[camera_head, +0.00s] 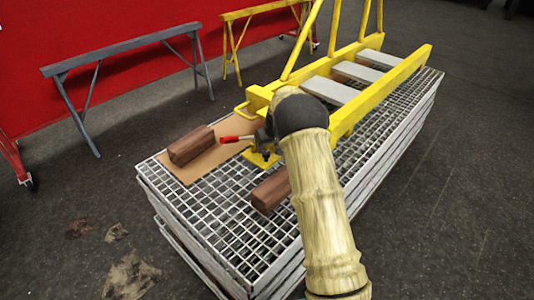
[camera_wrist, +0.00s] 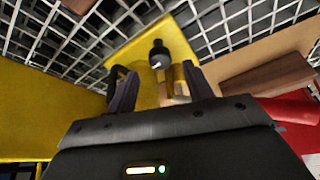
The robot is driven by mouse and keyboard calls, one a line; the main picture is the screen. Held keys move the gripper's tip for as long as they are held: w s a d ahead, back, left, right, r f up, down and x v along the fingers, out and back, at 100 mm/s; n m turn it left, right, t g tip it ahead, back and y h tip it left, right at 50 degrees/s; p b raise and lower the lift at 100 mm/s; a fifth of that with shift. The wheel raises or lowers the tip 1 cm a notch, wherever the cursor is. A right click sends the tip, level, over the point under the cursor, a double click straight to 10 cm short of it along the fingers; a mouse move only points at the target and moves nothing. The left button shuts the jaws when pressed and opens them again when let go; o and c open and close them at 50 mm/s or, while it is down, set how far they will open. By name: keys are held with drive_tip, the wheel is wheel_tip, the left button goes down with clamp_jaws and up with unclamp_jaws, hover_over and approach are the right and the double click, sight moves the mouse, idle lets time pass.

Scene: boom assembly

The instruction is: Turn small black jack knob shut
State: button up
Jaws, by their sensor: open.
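The small black knob (camera_wrist: 158,52) shows in the wrist view, with a bright stem or fitting behind it, over a yellow plate (camera_wrist: 135,48). My gripper (camera_wrist: 157,80) is open, with one dark finger on each side of the knob's line. The knob appears just beyond the fingertips; I cannot tell whether they touch it. In the head view my arm covers most of the jack area. A dark part of the jack or gripper (camera_head: 264,138) shows there beside a red handle (camera_head: 237,138), above the yellow base plate (camera_head: 262,158). The knob cannot be made out in that view.
The yellow boom frame (camera_head: 385,92) lies on a stack of metal gratings (camera_head: 225,215). Wooden blocks lie left (camera_head: 191,146) and front (camera_head: 271,190) of the jack, the left one on a brown board (camera_head: 185,172). Grey (camera_head: 125,53) and yellow (camera_head: 262,10) trestles stand behind.

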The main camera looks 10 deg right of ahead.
sight(266, 153)
drive_tip(key=x, duration=0.4)
drive_tip(key=shift+w+f, duration=0.15)
drive_tip(key=shift+f, duration=0.15)
drive_tip(key=c, duration=0.9)
drive_tip(key=shift+c, duration=0.2)
